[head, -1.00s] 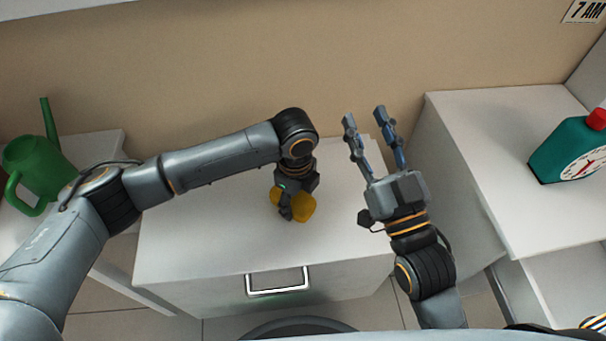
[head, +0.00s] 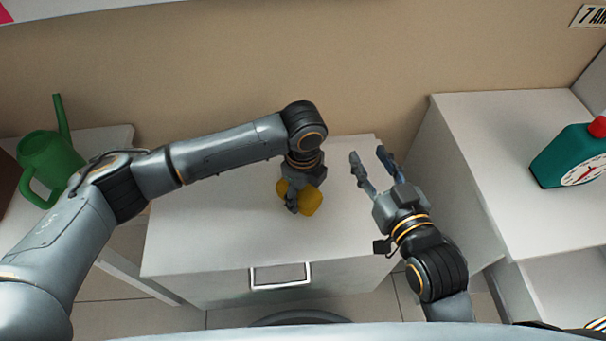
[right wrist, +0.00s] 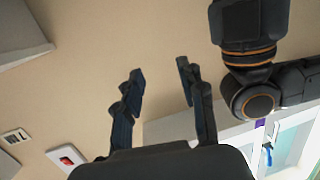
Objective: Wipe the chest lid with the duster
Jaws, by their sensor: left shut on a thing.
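The white chest (head: 205,233) stands in the middle of the head view, its flat lid facing up and a metal handle on its front. My left gripper (head: 292,203) points down over the middle of the lid and is shut on the yellow duster (head: 311,201). The duster is low at the lid; whether it touches cannot be told for sure, and part of it is hidden by the fingers. My right gripper (head: 372,162) is open and empty above the right part of the lid. Its spread fingers also show in the right wrist view (right wrist: 160,95).
A green watering can (head: 47,165) stands on a white surface at the left. A teal bottle (head: 568,156) with a red cap and a dial stands on the white cabinet (head: 500,130) at the right. A beige wall closes off the back.

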